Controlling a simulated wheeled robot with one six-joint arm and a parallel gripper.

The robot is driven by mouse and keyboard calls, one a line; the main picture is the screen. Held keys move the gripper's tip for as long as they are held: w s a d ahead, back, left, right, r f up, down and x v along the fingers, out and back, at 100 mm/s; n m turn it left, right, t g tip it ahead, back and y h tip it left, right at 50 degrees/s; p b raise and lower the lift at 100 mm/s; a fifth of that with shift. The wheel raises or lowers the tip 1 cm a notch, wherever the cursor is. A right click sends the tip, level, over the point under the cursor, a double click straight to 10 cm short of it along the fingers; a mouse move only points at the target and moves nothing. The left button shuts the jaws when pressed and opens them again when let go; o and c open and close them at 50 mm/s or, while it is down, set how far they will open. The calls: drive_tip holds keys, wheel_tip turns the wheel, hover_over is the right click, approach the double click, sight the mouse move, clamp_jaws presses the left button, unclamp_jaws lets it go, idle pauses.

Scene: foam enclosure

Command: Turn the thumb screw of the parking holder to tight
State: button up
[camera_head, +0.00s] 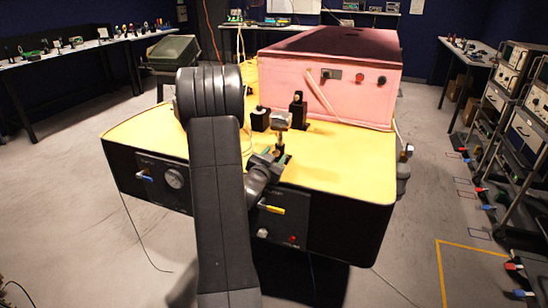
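My dark arm crosses the middle of the view, and its end with my gripper (274,157) is over the front part of the yellow tabletop (345,165). The fingers are small and dark, so I cannot tell whether they are open or shut. Just beyond them stands a small post with a grey block (281,120) on top. Behind it are a black upright holder (298,108) and a lower black block (260,119). I cannot tell which of these is the parking holder. Its thumb screw is too small to make out or is hidden, and I cannot see contact with it.
A pink foam enclosure (330,92) with a dark lid stands on the table's back right. The black front panel has a yellow-handled valve (271,209), a blue-handled valve (144,176) and a gauge (173,177). The tabletop right of my gripper is clear.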

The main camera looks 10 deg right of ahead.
drive_tip(key=b+v, duration=0.2)
drive_tip(key=v, duration=1.1)
drive_tip(key=shift+s+a, duration=0.25)
drive_tip(key=shift+s, duration=0.1)
drive_tip(key=shift+s, duration=0.1)
